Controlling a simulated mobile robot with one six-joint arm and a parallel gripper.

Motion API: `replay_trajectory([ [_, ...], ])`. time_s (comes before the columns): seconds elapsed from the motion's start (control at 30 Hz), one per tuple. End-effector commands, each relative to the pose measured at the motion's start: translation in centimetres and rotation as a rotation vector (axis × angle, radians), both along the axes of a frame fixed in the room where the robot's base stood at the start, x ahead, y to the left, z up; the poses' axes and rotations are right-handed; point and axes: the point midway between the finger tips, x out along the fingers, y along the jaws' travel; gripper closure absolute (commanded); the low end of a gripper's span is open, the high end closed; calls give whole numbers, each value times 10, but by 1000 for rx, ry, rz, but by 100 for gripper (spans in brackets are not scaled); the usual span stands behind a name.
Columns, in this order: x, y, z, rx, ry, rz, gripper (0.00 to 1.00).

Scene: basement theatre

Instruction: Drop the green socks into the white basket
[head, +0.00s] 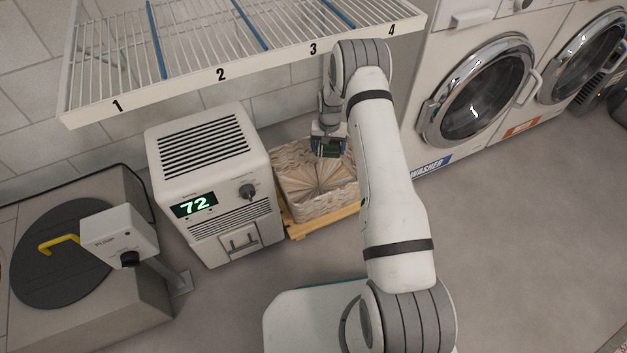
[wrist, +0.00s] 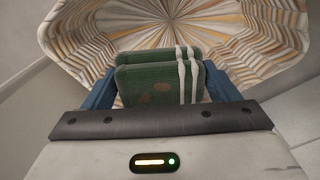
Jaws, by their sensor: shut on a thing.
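The green socks (wrist: 160,82), a folded bundle with white stripes and brownish patches, are held between the blue fingers of my gripper (wrist: 160,88) in the wrist view. My gripper is shut on them. In the head view my gripper (head: 328,145) and the dark green socks (head: 327,152) are over the basket's far right part. The basket (head: 300,206) is woven, whitish-tan, and stands on a low wooden base. Its interior looks empty where visible. In the wrist view the basket's ribbed inside (wrist: 90,50) spreads beyond and below the socks. My arm hides the basket's right edge.
A white dehumidifier-like unit (head: 215,180) reading 72 stands just left of the basket. A wire shelf (head: 240,45) numbered 1 to 4 hangs above and behind. A washer (head: 475,90) stands right. A pump box (head: 118,236) sits far left. Open floor (head: 520,240) lies right.

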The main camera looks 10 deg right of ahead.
Motion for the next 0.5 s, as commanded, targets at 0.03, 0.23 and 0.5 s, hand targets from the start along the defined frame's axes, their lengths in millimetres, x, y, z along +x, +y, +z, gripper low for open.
replay_trajectory([
  [0.03, -1, 4, -8, 0, 3, 6, 41],
  [0.23, -2, 14, -33, 0, 6, 22, 41],
  [0.5, -3, 20, -56, 0, 6, 32, 41],
])
